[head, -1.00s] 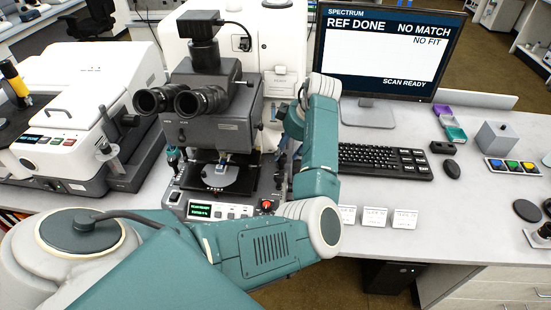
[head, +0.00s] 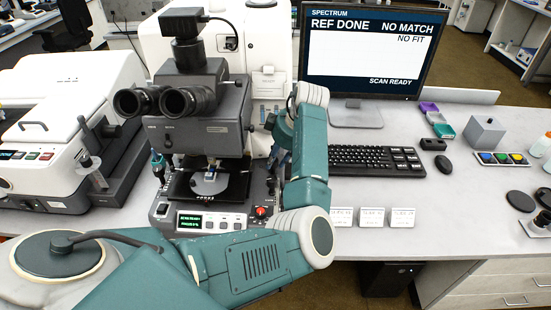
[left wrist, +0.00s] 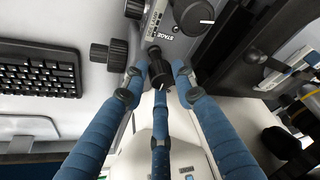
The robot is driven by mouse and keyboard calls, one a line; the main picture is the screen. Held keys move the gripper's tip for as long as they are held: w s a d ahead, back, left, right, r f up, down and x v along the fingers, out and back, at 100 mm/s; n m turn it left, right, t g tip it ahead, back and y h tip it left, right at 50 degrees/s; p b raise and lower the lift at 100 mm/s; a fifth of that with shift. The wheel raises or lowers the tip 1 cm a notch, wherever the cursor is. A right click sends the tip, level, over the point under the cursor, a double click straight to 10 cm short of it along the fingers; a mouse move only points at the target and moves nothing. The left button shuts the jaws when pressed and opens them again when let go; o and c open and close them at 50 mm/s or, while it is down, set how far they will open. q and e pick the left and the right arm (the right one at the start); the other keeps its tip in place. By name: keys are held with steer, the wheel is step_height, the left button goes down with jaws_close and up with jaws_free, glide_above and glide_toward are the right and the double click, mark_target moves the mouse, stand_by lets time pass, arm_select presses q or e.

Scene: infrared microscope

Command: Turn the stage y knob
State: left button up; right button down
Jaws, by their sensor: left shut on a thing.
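The grey infrared microscope (head: 208,120) stands on the bench with its dark stage (head: 183,187) low at the front. In the left wrist view, a black stage y knob (left wrist: 161,74) with a white mark sits near the printed word STAGE. My left gripper (left wrist: 160,75) has its blue fingers around this knob and is shut on it. In the head view my left gripper (head: 283,160) is at the microscope's right side, where my own arm hides much of the knob area. My right gripper is in neither view.
Other black knobs (left wrist: 108,52) stick out close to the fingers, and a larger round knob (left wrist: 194,16) is above. The keyboard (head: 375,160), monitor (head: 372,55) and small white cards (head: 371,216) are to the right. A white instrument (head: 60,130) stands left.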

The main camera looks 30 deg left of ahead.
arm_select(q)
steer(key=shift+a+n+g, duration=0.15)
steer(key=shift+n+g, duration=0.15)
steer(key=shift+n, duration=0.6)
steer(key=shift+f+n+g, duration=0.1)
steer(key=shift+n+g, duration=0.2)
steer(key=shift+n, duration=0.2)
steer(key=shift+n+g, duration=0.3)
steer(key=shift+n, duration=0.5)
steer(key=shift+n+b, duration=0.3)
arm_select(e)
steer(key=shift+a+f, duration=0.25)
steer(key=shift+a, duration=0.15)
arm_select(q)
steer(key=o, duration=1.1)
steer(key=shift+s+a, duration=0.1)
steer(key=shift+a, duration=0.1)
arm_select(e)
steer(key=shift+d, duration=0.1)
